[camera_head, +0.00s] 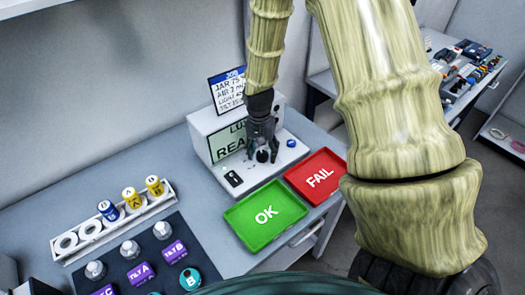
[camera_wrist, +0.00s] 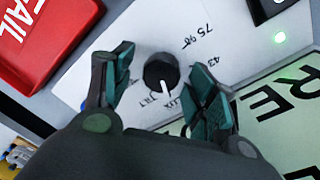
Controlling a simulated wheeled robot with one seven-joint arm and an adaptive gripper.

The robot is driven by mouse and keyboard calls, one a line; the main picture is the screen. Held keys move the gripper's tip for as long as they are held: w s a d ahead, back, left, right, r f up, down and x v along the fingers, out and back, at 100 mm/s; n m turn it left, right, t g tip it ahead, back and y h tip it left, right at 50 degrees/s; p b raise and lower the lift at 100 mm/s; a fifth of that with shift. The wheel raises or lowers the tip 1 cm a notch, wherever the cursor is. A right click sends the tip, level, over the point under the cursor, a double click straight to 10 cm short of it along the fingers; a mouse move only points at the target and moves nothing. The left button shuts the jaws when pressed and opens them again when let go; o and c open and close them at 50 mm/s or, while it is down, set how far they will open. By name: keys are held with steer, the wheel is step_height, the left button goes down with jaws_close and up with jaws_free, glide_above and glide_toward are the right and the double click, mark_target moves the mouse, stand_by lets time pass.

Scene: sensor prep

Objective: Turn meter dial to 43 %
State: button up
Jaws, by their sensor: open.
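The white meter (camera_head: 283,163) sits on the bench in the head view, with a pale green screen (camera_head: 222,146) partly hidden by my arm. Its black meter dial (camera_wrist: 161,72) shows in the wrist view, with a white pointer line aimed down and slightly right. Printed marks around the dial include "75", "95" and "43"; others are partly hidden by the fingers. My gripper (camera_wrist: 158,82) is open, one finger on each side of the dial, with visible gaps. In the head view my gripper (camera_head: 262,145) is over the meter's front panel.
A green OK tray (camera_head: 245,238) and a red FAIL tray (camera_head: 333,183) lie in front of the meter. A job sign (camera_head: 228,92) stands behind it. A white rack (camera_head: 75,255) with several jars and a dark mat (camera_head: 205,262) with labelled pieces are at left.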

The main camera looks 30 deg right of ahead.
steer(key=shift+w+f, duration=0.1)
steer(key=shift+w, duration=0.05)
steer(key=c, duration=1)
steer(key=shift+c, duration=0.2)
steer(key=n+p, duration=0.1)
steer(key=n, duration=0.3)
steer(key=n+p, duration=0.1)
steer(key=n, duration=0.2)
steer(key=shift+n, duration=0.3)
steer(key=n+p, duration=0.1)
steer(key=n, duration=0.3)
steer(key=shift+a+n+t, duration=0.1)
steer(key=shift+n+t, duration=0.2)
steer(key=shift+n+p, duration=0.55)
steer(key=shift+n, duration=1.15)
